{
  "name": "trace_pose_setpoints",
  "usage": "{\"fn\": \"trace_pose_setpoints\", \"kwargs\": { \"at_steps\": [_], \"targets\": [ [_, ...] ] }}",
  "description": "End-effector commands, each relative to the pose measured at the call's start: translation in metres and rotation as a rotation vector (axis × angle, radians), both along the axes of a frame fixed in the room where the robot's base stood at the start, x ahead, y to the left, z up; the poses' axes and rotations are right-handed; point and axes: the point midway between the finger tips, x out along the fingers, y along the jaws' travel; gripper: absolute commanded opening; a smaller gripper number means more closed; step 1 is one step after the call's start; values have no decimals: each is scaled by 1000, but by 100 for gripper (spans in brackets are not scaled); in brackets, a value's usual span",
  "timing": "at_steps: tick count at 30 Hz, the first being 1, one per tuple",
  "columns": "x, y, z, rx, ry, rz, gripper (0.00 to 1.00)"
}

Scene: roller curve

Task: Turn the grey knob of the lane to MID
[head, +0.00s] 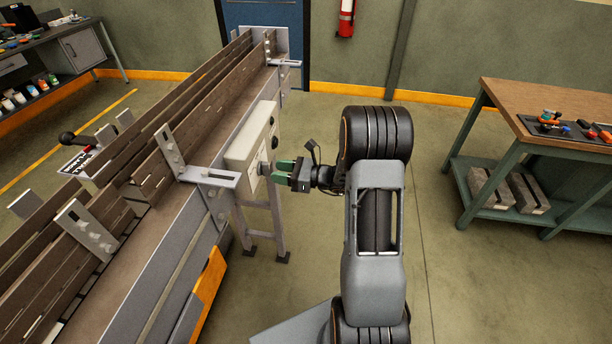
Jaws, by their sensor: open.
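The grey knob (262,169) sits on the side face of a pale control box (241,150) fixed to the conveyor lane (190,230). My gripper (277,171) is open, its green fingertips pointing left at the knob from the right. The fingertips are close to the knob; I cannot tell whether they touch it or are around it. The knob's pointer and the MID mark are too small to read. A dark round part (274,142) shows on the same face, farther back.
A metal bracket (208,176) juts from the lane just left of the box. A support leg (276,225) stands below. A wooden workbench (545,105) with tools is at the right. The floor between my arm and the bench is clear.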

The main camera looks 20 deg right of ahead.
Motion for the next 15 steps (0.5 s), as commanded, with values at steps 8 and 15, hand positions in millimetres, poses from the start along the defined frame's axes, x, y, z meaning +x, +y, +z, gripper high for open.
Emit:
{"fn": "trace_pose_setpoints", "kwargs": {
  "at_steps": [8,15],
  "targets": [
    [-35,-48,-2,-1,-1,-4,43],
    [-56,-77,-2,0,1,-2,43]
  ]
}}
